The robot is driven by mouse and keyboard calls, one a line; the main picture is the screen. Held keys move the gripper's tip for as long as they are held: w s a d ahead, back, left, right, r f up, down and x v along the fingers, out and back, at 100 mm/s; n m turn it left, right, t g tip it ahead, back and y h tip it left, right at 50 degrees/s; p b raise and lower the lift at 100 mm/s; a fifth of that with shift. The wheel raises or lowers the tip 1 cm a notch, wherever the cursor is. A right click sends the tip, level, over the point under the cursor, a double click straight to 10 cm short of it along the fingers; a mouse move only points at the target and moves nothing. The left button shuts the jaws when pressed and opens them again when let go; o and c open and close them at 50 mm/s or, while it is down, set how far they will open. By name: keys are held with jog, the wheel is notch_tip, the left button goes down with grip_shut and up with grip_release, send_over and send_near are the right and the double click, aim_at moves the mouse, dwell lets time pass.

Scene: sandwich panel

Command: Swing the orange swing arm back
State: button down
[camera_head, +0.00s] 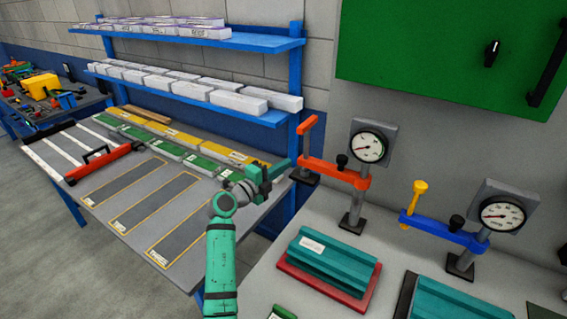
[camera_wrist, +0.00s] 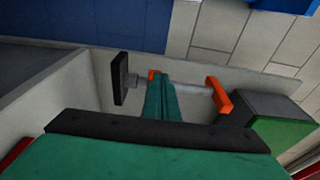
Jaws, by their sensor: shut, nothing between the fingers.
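The orange swing arm (camera_head: 335,172) reaches left from a grey post below a round gauge in the head view. My green gripper (camera_head: 284,166) is shut and empty, just left of that end. In the wrist view my shut fingers (camera_wrist: 163,103) show in front of a grey rod, with an orange piece (camera_wrist: 219,95) to the right and a black pad (camera_wrist: 121,78) to the left. I cannot tell whether the fingers touch the arm.
A blue swing arm (camera_head: 440,231) with a yellow handle and a second gauge (camera_head: 503,214) stand to the right. A teal block (camera_head: 332,262) sits on a red base in front. A blue shelf post (camera_head: 297,75) stands behind my gripper. A green cabinet (camera_head: 450,50) hangs above.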

jog(key=w+a, duration=0.3)
jog(key=a, duration=0.6)
jog(key=shift+w, duration=0.3)
